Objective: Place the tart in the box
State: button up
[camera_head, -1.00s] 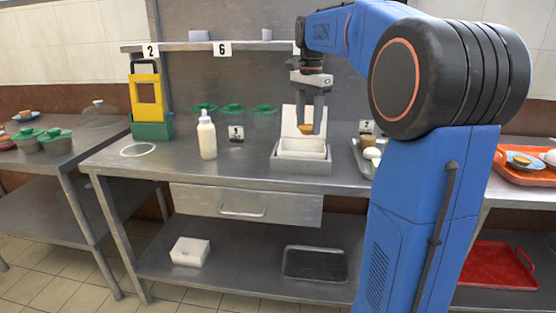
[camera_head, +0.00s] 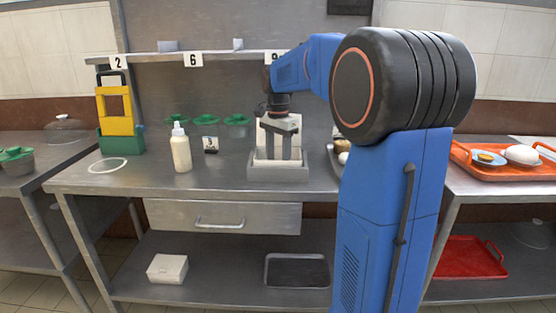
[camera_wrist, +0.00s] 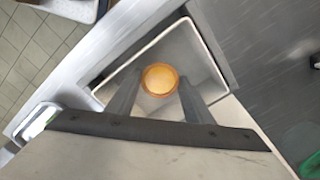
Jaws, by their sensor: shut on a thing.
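The box also shows in the wrist view (camera_wrist: 209,57). My gripper (camera_head: 278,158) points down into the box opening. The tart (camera_wrist: 160,79), round with an orange rim and a pale yellow middle, is held between my fingertips in the wrist view, inside the outline of the box. Its height above the box floor is hard to tell. In the head view the tart is hidden.
A white-capped bottle (camera_head: 181,150) and several green-lidded containers stand left of the box. A yellow and green stand (camera_head: 118,117) is further left. A red tray (camera_head: 500,165) with food is at the right. The counter between bottle and box is mostly clear.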

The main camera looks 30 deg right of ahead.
jog(key=shift+f, duration=0.1)
jog(key=o, duration=1)
notch_tip(320, 180, up, 12)
jog(key=s+a+f+n+t, duration=0.1)
jog(key=s+a+f+n, duration=0.35)
jog(key=s, duration=0.35)
jog(key=s+a+f+n+t, duration=0.1)
jog(key=s+a+f+n, duration=0.2)
jog(key=s+a, duration=0.35)
jog(key=s+a+f+n+t, duration=0.1)
jog(key=s+f+n, duration=0.1)
jog(key=s+f, duration=0.3)
jog(key=s+a+f+n+t, duration=0.1)
jog(key=s+a+f+n, duration=0.1)
jog(key=s+f+n, duration=0.1)
jog(key=s+a+f+n, duration=0.1)
jog(key=s+f+n, duration=0.2)
jog(key=s+f, duration=0.3)
jog(key=shift+s+a+f+t, duration=0.2)
jog(key=shift+s, duration=0.25)
jog(key=shift+s+a+f+t, duration=0.15)
jog(key=shift+s+a+t, duration=0.05)
jog(key=shift+s, duration=0.2)
